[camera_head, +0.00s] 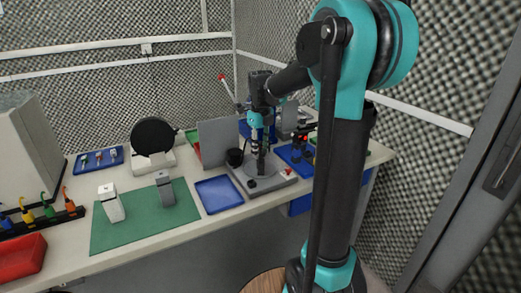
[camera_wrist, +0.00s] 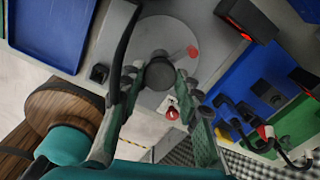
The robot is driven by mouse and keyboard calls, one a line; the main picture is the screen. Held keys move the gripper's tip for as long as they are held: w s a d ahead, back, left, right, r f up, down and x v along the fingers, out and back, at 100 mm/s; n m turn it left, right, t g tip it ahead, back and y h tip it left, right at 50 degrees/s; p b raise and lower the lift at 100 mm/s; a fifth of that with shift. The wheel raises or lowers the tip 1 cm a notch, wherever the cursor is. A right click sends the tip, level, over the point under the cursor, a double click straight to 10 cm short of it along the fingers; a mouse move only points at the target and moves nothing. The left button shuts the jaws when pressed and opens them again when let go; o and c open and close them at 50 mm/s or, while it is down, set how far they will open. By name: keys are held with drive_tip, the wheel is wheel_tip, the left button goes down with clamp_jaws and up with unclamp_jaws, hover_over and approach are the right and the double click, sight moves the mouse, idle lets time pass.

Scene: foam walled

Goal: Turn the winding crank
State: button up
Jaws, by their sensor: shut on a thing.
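The winding device has a grey base (camera_head: 278,184) near the table's front edge in the head view. In the wrist view its round grey disc (camera_wrist: 150,35) carries a red mark (camera_wrist: 193,51). A dark round knob (camera_wrist: 160,73), which looks like the crank's grip, stands up from the disc. My gripper (camera_wrist: 159,80) has a finger on each side of the knob and is shut on it. In the head view my gripper (camera_head: 256,160) points down over the base, and the arm and fingers hide the knob.
A blue tray (camera_head: 219,194) lies left of the base, with a green mat (camera_head: 140,225) beyond. A grey upright panel (camera_head: 218,143) stands behind. Blue and green mats with small devices lie to the right. A red-and-white switch (camera_wrist: 170,108) sits close to my fingers.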

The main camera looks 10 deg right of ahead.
drive_tip(key=shift+m, duration=0.3)
idle(0.5)
drive_tip(key=o, duration=1.2)
drive_tip(key=shift+c, duration=0.2)
wheel_tip(320, 180, up, 12)
